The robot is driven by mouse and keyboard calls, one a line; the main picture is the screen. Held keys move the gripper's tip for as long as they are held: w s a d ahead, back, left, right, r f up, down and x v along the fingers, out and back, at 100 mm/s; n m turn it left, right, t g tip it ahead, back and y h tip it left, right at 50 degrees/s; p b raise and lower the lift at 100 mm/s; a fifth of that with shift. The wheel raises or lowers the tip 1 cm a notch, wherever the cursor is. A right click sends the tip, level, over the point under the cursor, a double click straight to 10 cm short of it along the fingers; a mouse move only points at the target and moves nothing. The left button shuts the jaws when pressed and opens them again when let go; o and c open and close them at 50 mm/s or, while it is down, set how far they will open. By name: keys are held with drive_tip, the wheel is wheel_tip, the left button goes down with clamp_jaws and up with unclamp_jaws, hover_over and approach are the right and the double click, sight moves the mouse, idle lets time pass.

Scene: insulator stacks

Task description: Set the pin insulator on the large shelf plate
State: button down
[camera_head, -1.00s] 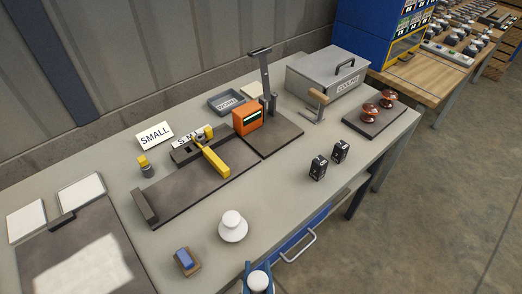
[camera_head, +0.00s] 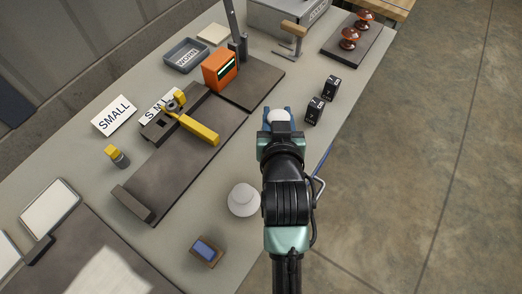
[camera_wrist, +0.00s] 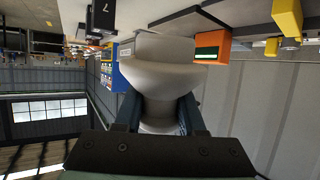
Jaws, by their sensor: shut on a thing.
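My gripper (camera_head: 279,117) is shut on a white pin insulator (camera_head: 279,120), held above the table's front edge, left of two small black blocks. In the wrist view the held insulator (camera_wrist: 160,62) fills the middle, its wide body beyond the blue fingers (camera_wrist: 158,116) and its narrower part between them. A second white insulator (camera_head: 243,199) stands on the table to the left of my arm. No plate carries a readable LARGE label. A dark plate (camera_head: 95,255) lies at the lower left, and another long dark plate (camera_head: 160,180) bears a yellow-handled clamp.
An orange meter (camera_head: 220,69) and an upright post stand behind my gripper. The black blocks (camera_head: 322,98) are close on its right. A blue-topped block (camera_head: 206,251) lies near the front edge. Brown insulators (camera_head: 350,38) sit on a far dark plate.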

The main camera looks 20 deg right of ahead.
drive_tip(key=shift+d+r, duration=0.2)
drive_tip(key=shift+s+f, duration=0.1)
wheel_tip(320, 180, down, 9)
drive_tip(key=shift+f, duration=0.2)
idle(0.3)
drive_tip(key=shift+f, duration=0.15)
drive_tip(key=c, duration=0.5)
unclamp_jaws()
drive_tip(key=shift+f+b, duration=0.2)
drive_tip(key=shift+b, duration=0.2)
drive_tip(key=r+v, duration=0.1)
drive_tip(key=v, duration=1.2)
drive_tip(key=shift+d, duration=0.2)
drive_tip(key=shift+r, duration=0.15)
